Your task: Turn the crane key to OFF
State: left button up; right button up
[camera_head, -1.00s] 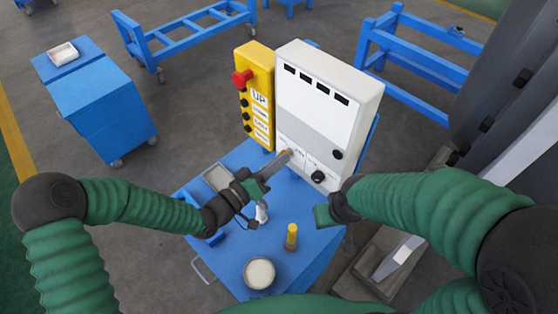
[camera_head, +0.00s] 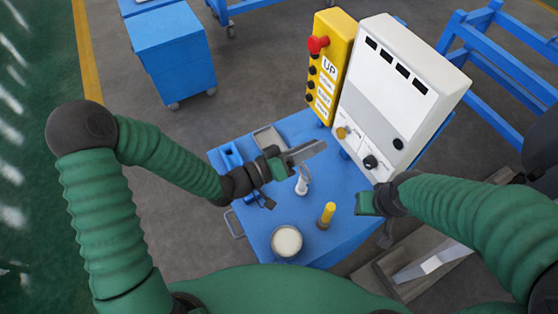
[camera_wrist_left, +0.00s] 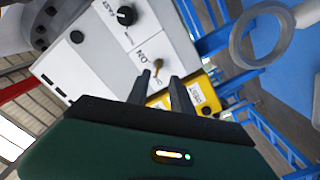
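The crane key (camera_head: 341,132) is a small brass-yellow handle low on the front of the white control box (camera_head: 393,90). In the left wrist view the key (camera_wrist_left: 157,66) stands out from a white plate beside the printed word ON. My left gripper (camera_head: 312,152) is in front of the box, with its fingertips to the lower left of the key and apart from it. In the left wrist view its two fingers (camera_wrist_left: 159,83) are spread with nothing between them, and the key shows just beyond their tips. My right gripper (camera_head: 366,203) is below the box; its fingers are not clear.
A black knob (camera_head: 370,161) sits right of the key. A yellow pendant (camera_head: 329,65) with a red button stands left of the box. The blue cart (camera_head: 338,245) holds a white bottle (camera_head: 301,185), a yellow-topped cylinder (camera_head: 326,215) and a round pot (camera_head: 286,241).

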pick_arm(q)
jog(key=v, duration=1)
jog(key=shift+a+b, duration=0.35)
jog(key=shift+b, duration=0.05)
jog(key=shift+s+d, duration=0.1)
